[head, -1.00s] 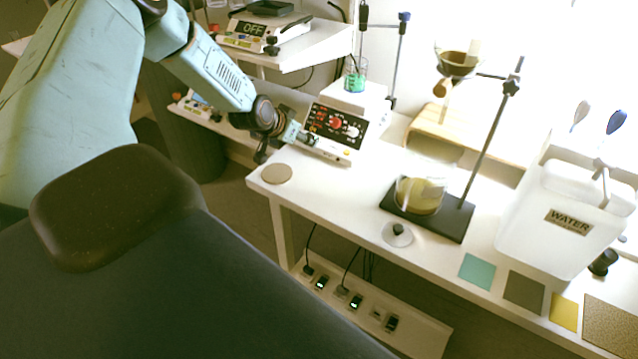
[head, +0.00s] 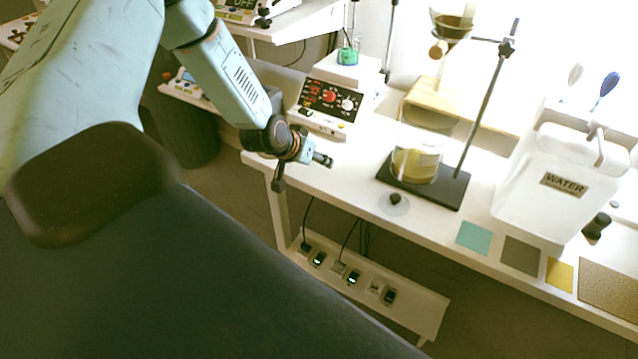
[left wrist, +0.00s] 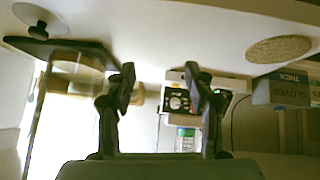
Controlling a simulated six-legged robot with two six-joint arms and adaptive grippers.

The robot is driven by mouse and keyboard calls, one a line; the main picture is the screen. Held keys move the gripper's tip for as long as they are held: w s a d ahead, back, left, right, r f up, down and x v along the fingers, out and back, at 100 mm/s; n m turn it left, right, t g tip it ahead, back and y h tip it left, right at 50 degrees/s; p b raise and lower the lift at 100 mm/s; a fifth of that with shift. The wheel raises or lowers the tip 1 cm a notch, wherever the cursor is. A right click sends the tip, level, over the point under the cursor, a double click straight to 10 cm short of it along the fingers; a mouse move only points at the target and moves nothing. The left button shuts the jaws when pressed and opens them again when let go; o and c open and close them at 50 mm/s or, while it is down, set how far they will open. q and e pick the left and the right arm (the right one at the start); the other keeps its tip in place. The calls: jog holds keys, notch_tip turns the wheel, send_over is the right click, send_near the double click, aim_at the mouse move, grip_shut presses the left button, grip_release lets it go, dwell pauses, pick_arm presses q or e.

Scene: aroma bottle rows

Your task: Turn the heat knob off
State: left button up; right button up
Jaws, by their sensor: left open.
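The hotplate stirrer (head: 322,122) stands at the back left of the white bench, with a dark front panel. The panel carries a red knob (head: 330,97) and a pale knob (head: 347,104); I cannot read which one is heat. My left gripper (head: 303,172) is open and empty over the bench's front left edge, in front of the stirrer and apart from it. In the left wrist view, which is upside down, the stirrer's panel (left wrist: 178,100) shows between the open fingers (left wrist: 160,88), nearer the right one. My right gripper is not in view.
A beaker of green liquid (head: 348,56) is at the stirrer. The left wrist view shows a cork disc (left wrist: 278,48) and a gloves box (left wrist: 285,90).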

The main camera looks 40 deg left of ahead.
pick_arm(q)
jog(key=shift+g, duration=0.4)
jog(key=s+d+f, duration=0.1)
jog(key=d, duration=0.1)
jog(key=s+d+f+b, duration=0.1)
jog(key=s+f, duration=0.1)
jog(key=shift+d, duration=0.4)
jog(key=shift+a, duration=0.1)
jog(key=s+d+f+g+b, duration=0.1)
jog(key=s+d+f+g, duration=0.1)
jog(key=s, duration=0.8)
jog(key=s+d+f+m+g+b, duration=0.1)
jog(key=s+d+f+g, duration=0.2)
jog(key=s, duration=0.8)
jog(key=s+d+f+g+b, duration=0.1)
jog(key=s+d+f+g, duration=0.1)
jog(key=s+d+f, duration=0.3)
jog(key=s+d, duration=0.4)
jog(key=s, duration=0.2)
jog(key=shift+f+m, duration=0.2)
jog(key=shift+m, duration=0.1)
